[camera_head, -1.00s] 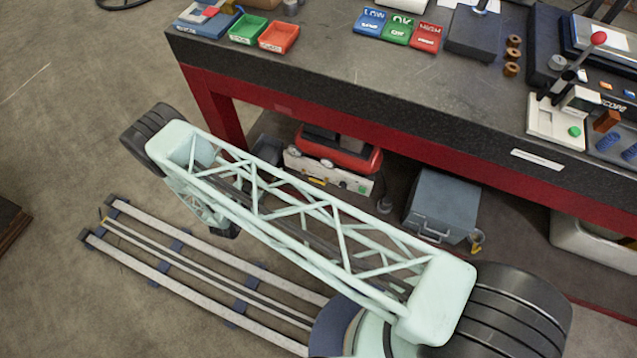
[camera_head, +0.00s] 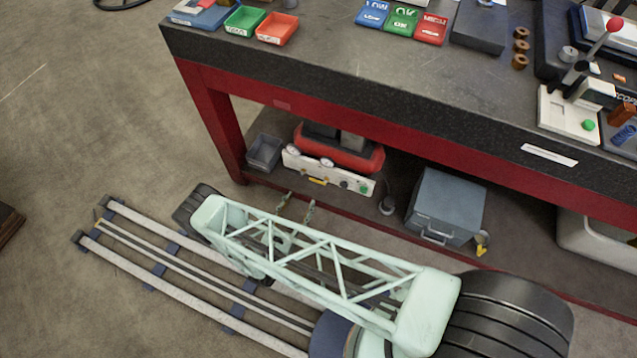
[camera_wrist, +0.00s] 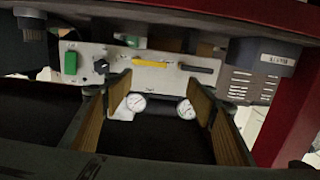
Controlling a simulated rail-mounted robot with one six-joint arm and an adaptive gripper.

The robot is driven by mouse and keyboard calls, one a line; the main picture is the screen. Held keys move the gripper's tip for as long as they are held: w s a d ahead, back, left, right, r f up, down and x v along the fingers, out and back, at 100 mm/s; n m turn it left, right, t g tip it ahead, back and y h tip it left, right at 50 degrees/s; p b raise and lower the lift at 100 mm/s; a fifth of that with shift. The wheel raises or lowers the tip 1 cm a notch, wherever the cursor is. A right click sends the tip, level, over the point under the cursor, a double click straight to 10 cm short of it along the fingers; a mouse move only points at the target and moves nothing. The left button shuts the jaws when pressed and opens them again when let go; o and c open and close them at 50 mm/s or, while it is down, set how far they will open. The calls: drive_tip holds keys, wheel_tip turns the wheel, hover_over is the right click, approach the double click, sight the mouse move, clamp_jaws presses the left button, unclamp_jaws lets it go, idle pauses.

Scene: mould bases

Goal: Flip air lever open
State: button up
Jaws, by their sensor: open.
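A white panel (camera_head: 328,172) is on the front of a red compressor (camera_head: 345,152) under the bench. A yellow lever (camera_head: 317,181) lies sideways along the panel's lower part. In the wrist view the panel appears upside down, with the yellow lever (camera_wrist: 149,63) across its middle and a dark handle (camera_wrist: 196,68) to its right. My gripper (camera_head: 297,205) is in front of the panel, apart from it. In the wrist view my gripper (camera_wrist: 160,92) is open and empty, with two gauges (camera_wrist: 137,102) showing between its fingers. Which handle is the air lever is not labelled legibly.
The bench (camera_head: 400,110) overhangs the compressor, with a red leg (camera_head: 212,120) to the left. A grey bin (camera_head: 264,152) stands left of the panel and a grey box (camera_head: 445,205) right of it. Open floor lies left of my rail.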

sight(317, 182)
drive_tip(key=shift+s+d+f+t, duration=0.3)
drive_tip(key=shift+s+d+f, duration=0.4)
drive_tip(key=shift+s+d, duration=0.25)
drive_tip(key=shift+w+d, duration=0.15)
drive_tip(key=shift+w, duration=0.15)
drive_tip(key=shift+b+x, duration=1.55)
drive_tip(key=shift+x, duration=5.15)
drive_tip(key=shift+d, duration=0.1)
drive_tip(key=shift+c, duration=0.2)
drive_tip(key=c, duration=0.8)
